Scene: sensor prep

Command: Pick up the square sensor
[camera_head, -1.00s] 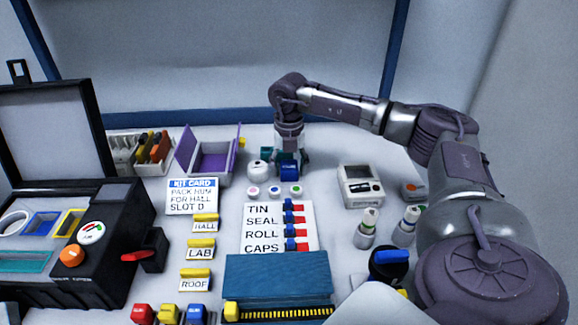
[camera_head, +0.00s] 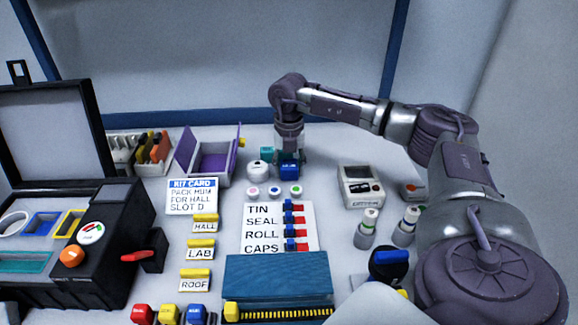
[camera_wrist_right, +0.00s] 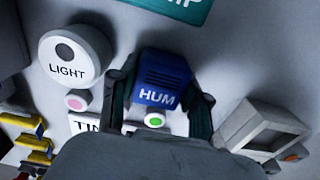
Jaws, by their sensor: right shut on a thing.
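The square sensor (camera_head: 289,172) is a blue block with a slotted top, standing on the table at the back centre. In the right wrist view its front reads HUM (camera_wrist_right: 158,97). My right gripper (camera_head: 290,161) points down over it and is shut on it, with one finger against each side in the wrist view (camera_wrist_right: 160,85). I cannot tell any gap between the sensor and the table. My left gripper is not in view.
A round white LIGHT sensor (camera_head: 257,170) stands close on the left, and a teal block (camera_head: 267,153) just behind. Three small round buttons (camera_head: 274,191) lie in front. A grey device (camera_head: 361,186) is at right. The kit card (camera_head: 192,196) names HUM, HALL, slot D.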

